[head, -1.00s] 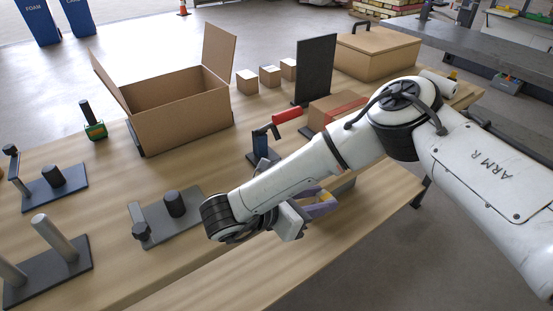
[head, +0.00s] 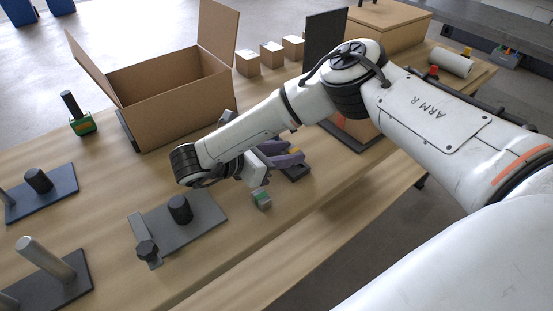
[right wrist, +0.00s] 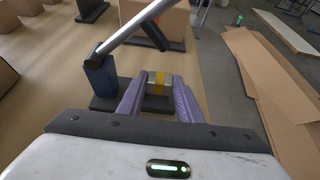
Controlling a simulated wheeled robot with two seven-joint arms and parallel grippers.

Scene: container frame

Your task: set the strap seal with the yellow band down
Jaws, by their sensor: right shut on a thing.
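My right gripper (head: 284,153) has purple fingers and points to the right, low over the table near its front edge. In the right wrist view the gripper (right wrist: 157,88) is shut on the strap seal with the yellow band (right wrist: 161,79), a small silvery piece between the fingertips. A dark base plate (right wrist: 105,103) lies by the fingertips. I cannot tell whether the seal touches anything below. The head view does not clearly show the held seal. My left gripper is not in view.
A blue post with a grey bar (right wrist: 101,75) stands left of the fingers. A small green-banded piece (head: 261,199) is on the table (head: 225,262) below my right gripper. A grey fixture plate (head: 205,222) and an open carton (head: 178,103) are nearby. Bare table lies in front.

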